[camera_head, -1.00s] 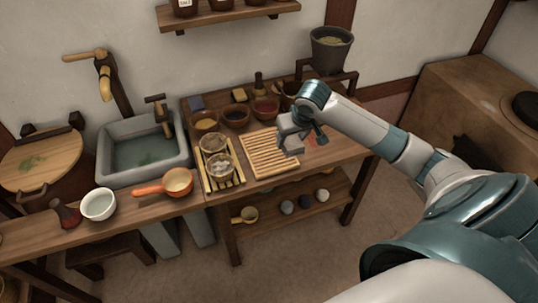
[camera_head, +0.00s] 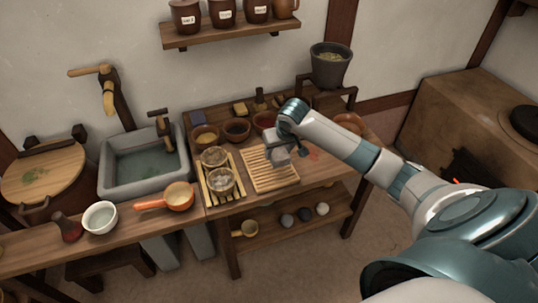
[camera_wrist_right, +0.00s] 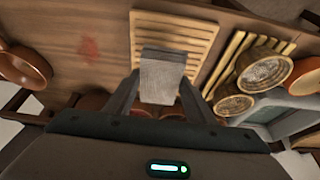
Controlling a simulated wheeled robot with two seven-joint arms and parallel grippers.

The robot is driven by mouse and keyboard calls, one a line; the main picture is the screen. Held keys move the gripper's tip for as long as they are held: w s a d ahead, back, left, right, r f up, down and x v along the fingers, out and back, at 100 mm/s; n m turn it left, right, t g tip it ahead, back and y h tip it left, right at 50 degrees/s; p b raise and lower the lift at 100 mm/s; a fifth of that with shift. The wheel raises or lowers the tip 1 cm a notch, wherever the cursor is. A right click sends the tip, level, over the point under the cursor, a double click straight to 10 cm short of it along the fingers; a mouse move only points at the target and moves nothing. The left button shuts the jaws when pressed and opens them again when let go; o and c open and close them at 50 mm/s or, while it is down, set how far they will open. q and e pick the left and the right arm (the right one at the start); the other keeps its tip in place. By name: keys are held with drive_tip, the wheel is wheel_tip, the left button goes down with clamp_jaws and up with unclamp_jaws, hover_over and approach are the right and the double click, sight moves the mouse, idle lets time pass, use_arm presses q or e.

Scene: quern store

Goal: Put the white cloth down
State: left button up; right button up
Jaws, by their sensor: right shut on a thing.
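My right gripper (camera_head: 286,148) is over the right part of a slatted wooden board (camera_head: 262,178) on the work table. In the right wrist view, its two fingers (camera_wrist_right: 160,92) are shut on the white cloth (camera_wrist_right: 162,72), a small, pale grey-white folded piece. In the head view the cloth (camera_head: 279,158) shows just below the fingers, partly hidden by them. The slatted board (camera_wrist_right: 190,35) shows behind the cloth in the wrist view. I cannot tell whether the cloth touches the board. My left gripper is not in view.
A bamboo rack (camera_head: 211,189) with two glass-like bowls stands left of the board. A red stain (camera_wrist_right: 88,48) marks the tabletop beside the board. A stone sink (camera_head: 143,183) lies left.

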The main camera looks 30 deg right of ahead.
sight(274, 153)
drive_tip(key=w+f, duration=0.2)
drive_tip(key=w, duration=0.1)
drive_tip(key=w+f+p, duration=0.1)
drive_tip(key=w, duration=0.1)
drive_tip(key=shift+a, duration=0.2)
drive_tip(key=shift+f, duration=0.1)
drive_tip(key=shift+f+p, duration=0.65)
drive_tip(key=shift+f, duration=1.3)
drive_tip(key=o, duration=1.2)
drive_tip(key=shift+f, duration=0.1)
drive_tip(key=shift+c, duration=0.2)
drive_tip(key=b+v, duration=0.1)
drive_tip(key=v, duration=1.1)
drive_tip(key=shift+b, duration=0.4)
